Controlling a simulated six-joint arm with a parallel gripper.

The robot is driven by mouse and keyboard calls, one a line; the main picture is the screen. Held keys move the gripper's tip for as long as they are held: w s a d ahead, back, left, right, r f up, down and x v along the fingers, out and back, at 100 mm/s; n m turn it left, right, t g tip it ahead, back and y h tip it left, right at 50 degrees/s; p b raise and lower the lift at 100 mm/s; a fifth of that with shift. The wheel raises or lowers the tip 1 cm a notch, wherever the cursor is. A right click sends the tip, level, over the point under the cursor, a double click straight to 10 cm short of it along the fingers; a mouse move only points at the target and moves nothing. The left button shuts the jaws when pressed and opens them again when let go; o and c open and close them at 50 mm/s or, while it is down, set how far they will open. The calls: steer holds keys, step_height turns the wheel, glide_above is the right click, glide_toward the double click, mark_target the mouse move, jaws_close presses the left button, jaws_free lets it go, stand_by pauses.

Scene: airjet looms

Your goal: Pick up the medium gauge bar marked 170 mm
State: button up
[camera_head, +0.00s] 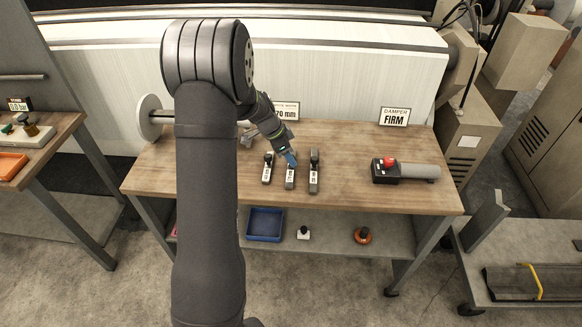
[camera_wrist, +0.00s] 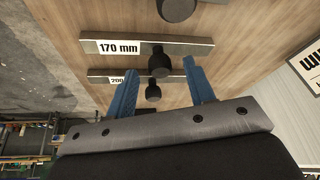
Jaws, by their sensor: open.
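The medium gauge bar marked 170 mm (camera_wrist: 190,48) is a flat grey bar with a white label and a black round knob (camera_wrist: 159,66). In the head view the middle bar (camera_head: 290,178) lies on the wooden bench between two similar bars. My gripper (camera_wrist: 160,66) is open, its blue fingers spread to either side of the knob in the wrist view. No contact with the knob shows. In the head view my gripper (camera_head: 290,158) is over the far part of the middle bar, hiding some of it.
The bar labelled 200 (camera_wrist: 118,79) lies close beside it, partly behind my fingers. Another knob (camera_wrist: 176,8) is on the opposite side.

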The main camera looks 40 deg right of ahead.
steer(key=shift+x, duration=1.15)
jaws_close()
steer(key=shift+w+r, duration=0.1)
